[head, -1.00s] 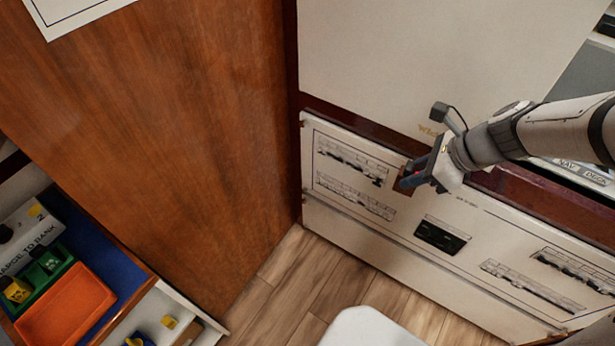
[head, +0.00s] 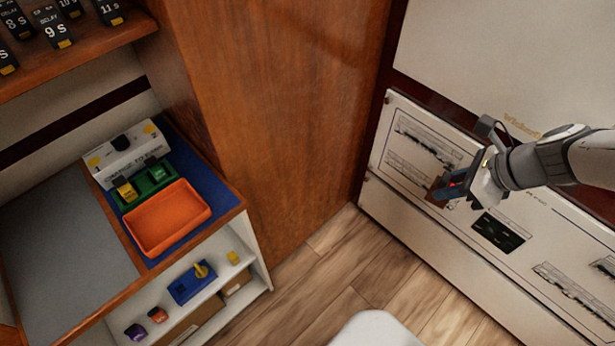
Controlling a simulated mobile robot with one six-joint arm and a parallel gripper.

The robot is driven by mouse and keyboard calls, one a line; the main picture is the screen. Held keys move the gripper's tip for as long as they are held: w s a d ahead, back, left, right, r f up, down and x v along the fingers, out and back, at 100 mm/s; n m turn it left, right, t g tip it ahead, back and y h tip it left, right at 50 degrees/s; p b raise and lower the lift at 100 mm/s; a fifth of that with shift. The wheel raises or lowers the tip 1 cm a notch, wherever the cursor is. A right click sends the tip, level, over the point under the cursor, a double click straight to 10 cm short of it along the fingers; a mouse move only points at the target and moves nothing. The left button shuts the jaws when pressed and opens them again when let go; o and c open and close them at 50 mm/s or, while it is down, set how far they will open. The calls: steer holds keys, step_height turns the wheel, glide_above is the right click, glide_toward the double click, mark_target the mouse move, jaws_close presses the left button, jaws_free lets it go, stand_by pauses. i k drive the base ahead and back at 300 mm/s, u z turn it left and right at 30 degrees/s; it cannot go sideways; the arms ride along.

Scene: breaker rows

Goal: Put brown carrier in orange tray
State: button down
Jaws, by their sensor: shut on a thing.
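My gripper (head: 456,186) is at the right of the head view, in front of the white panel with the line drawings. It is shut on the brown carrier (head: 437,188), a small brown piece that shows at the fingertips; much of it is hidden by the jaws. The orange tray (head: 165,219) is at the left, on the blue surface of a wooden-edged counter. It is shallow, looks empty, and is well apart from my gripper.
A tall wooden panel (head: 300,120) stands between counter and gripper. A lower shelf holds a blue box (head: 192,284) and small blocks.

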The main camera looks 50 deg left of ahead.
mark_target(169, 219)
steer(key=u, duration=3.4)
steer(key=i, duration=0.7)
steer(key=z, duration=1.45)
